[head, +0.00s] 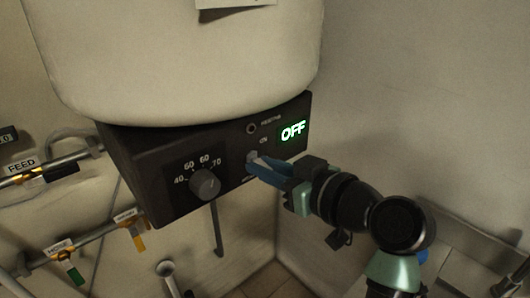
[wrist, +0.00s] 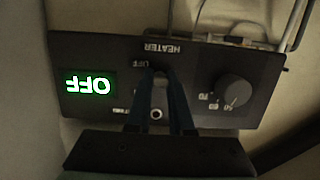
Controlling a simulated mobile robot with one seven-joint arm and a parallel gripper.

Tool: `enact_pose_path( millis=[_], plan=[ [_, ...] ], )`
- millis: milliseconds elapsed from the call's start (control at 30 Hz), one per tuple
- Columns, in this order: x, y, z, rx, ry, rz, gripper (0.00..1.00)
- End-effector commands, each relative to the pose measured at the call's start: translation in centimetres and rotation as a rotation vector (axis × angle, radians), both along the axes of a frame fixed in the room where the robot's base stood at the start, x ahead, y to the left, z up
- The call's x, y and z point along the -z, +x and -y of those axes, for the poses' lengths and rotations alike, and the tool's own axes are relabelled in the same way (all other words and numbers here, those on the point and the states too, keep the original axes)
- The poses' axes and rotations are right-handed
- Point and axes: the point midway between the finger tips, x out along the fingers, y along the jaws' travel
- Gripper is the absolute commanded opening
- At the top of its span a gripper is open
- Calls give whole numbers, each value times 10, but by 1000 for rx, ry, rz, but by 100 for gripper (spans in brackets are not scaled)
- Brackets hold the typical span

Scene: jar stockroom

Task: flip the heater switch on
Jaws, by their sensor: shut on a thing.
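The heater control box (head: 150,190) is a black panel under a large pale tank. Its heater switch (head: 252,156) is a small light lever below the ON label, right of the dial. The green display (head: 293,131) reads OFF, and it also reads OFF, upside down, in the wrist view (wrist: 88,86). My gripper (head: 262,167) reaches in from the right, its blue fingers shut on the switch. In the wrist view, the fingertips (wrist: 161,76) meet at the switch beside the OFF label. The fingers hide most of the lever, so its exact tilt cannot be told.
A grey temperature dial (head: 205,183) sits left of the switch. A small round indicator (head: 251,128), unlit, is above it. Pipes with a FEED tag (head: 22,166) and valves run at the left. The wall to the right is bare.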

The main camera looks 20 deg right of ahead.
Motion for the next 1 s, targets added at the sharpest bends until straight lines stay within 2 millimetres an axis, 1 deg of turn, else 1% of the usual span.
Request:
enact_pose_path(
  millis=[33,200,600,800,1000],
  plan=[
    [-12,0,0,0,-15,-40,0],
    [-19,0,1,0,-66,-184,0],
    [-24,2,0,0,-170,-472,0],
    [-24,3,-1,1,-200,-558,0],
    [-23,4,-1,1,-216,-598,0]
  ],
)
